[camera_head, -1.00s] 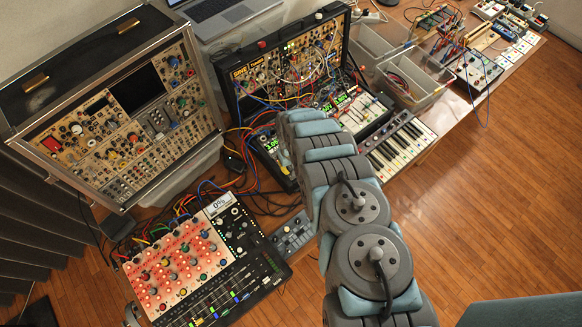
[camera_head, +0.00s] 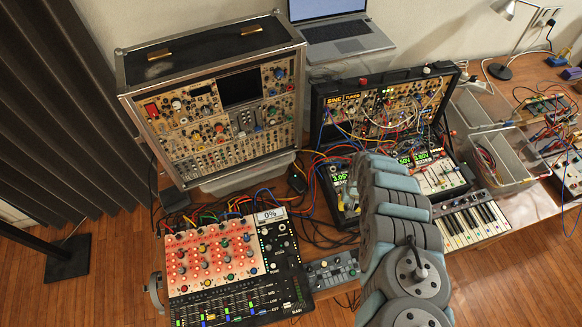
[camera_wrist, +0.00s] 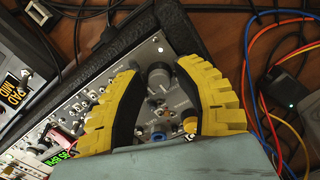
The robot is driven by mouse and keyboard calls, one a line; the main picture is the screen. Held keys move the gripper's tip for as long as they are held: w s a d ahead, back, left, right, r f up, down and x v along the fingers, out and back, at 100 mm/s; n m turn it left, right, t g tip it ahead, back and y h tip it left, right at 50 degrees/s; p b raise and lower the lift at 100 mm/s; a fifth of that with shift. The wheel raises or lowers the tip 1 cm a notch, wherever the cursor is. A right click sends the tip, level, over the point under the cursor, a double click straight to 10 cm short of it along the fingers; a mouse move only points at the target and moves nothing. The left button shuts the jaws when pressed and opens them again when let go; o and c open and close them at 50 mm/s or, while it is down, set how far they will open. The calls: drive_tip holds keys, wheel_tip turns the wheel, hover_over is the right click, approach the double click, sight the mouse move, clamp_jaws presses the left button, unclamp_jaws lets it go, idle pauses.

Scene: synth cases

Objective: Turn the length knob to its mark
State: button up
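In the wrist view, a dark round knob (camera_wrist: 158,76) stands on a silver panel (camera_wrist: 100,101) between my fingertips. I cannot read its label or mark, so I cannot tell for sure that it is the length knob. My gripper (camera_wrist: 156,68) has yellow fingers with black inner pads. It is open, with one finger on either side of the knob and visible gaps. A blue knob (camera_wrist: 158,138) and a yellow-tipped part (camera_wrist: 190,125) sit nearer the palm. In the head view, my arm hides the gripper and the knob.
Red, blue and orange cables (camera_wrist: 262,75) run right of the panel. In the head view, an open synth case (camera_head: 334,118) stands behind my arm, a keyboard (camera_head: 470,223) right, and a mixer (camera_head: 238,262) left. A large synth case (camera_head: 215,45) stands behind left.

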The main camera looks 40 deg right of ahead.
drive_tip(key=m, duration=0.5)
drive_tip(key=shift+m+p, duration=0.3)
drive_tip(key=shift+m, duration=0.1)
drive_tip(key=m, duration=0.4)
drive_tip(key=shift+f+b, duration=0.1)
drive_tip(key=shift+b, duration=0.3)
drive_tip(key=shift+m, duration=0.5)
